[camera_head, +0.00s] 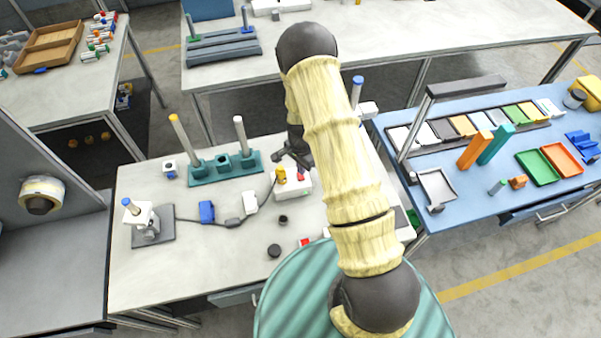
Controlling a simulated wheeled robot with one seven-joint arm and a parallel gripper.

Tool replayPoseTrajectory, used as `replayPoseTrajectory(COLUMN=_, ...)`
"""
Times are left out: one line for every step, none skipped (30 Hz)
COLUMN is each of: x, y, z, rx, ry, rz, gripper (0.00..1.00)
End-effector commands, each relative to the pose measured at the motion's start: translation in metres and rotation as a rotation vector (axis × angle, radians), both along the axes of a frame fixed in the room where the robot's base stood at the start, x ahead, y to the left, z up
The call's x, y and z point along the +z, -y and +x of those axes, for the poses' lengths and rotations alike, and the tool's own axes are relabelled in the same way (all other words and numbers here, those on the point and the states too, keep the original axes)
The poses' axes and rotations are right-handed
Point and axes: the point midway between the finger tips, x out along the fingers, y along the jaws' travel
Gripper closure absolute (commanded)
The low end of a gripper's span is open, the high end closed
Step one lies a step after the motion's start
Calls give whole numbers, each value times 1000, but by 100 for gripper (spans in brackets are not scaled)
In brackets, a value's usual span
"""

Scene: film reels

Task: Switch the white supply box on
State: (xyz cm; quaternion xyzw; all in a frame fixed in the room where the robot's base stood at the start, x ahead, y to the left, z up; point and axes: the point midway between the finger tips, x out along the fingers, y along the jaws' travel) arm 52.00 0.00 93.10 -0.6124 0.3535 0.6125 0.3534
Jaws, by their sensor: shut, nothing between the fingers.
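A white box (307,197) stands on the near grey table (180,265), with a yellow knob-like part and a small red part on top; it looks like the supply box. My arm hides part of the box's right side and the table there. The switch and its position are too small to tell.
A teal stand (222,168) with upright rods is left of my gripper. A blue block (206,211) and a white device (142,216) on a grey plate lie along the cable. Dark round pieces (274,251) lie in front. The table's front left is clear.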

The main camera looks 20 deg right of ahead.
Motion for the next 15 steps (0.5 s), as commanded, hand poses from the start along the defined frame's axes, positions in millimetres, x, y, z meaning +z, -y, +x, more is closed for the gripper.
replayPoseTrajectory(x=6, y=0, z=0, rx=0, ry=0, rz=0, gripper=100)
replayPoseTrajectory(x=8, y=0, z=0, rx=0, ry=1, rz=1, gripper=100)
replayPoseTrajectory(x=10, y=0, z=0, rx=0, ry=1, rz=1, gripper=100)
replayPoseTrajectory(x=12, y=0, z=0, rx=0, ry=1, rz=1, gripper=100)
replayPoseTrajectory(x=14, y=0, z=0, rx=0, ry=1, rz=0, gripper=100)
replayPoseTrajectory(x=17, y=0, z=0, rx=0, ry=1, rz=0, gripper=100)
replayPoseTrajectory(x=19, y=0, z=0, rx=0, ry=1, rz=0, gripper=100)
replayPoseTrajectory(x=21, y=0, z=0, rx=0, ry=1, rz=0, gripper=100)
replayPoseTrajectory(x=23, y=0, z=0, rx=0, ry=1, rz=1, gripper=100)
replayPoseTrajectory(x=25, y=0, z=0, rx=0, ry=1, rz=1, gripper=100)
replayPoseTrajectory(x=27, y=0, z=0, rx=0, ry=1, rz=1, gripper=100)
replayPoseTrajectory(x=30, y=0, z=0, rx=0, ry=0, rz=0, gripper=100)
replayPoseTrajectory(x=31, y=0, z=0, rx=0, ry=0, rz=0, gripper=100)
replayPoseTrajectory(x=33, y=0, z=0, rx=0, ry=0, rz=0, gripper=100)
replayPoseTrajectory(x=36, y=0, z=0, rx=0, ry=0, rz=0, gripper=100)
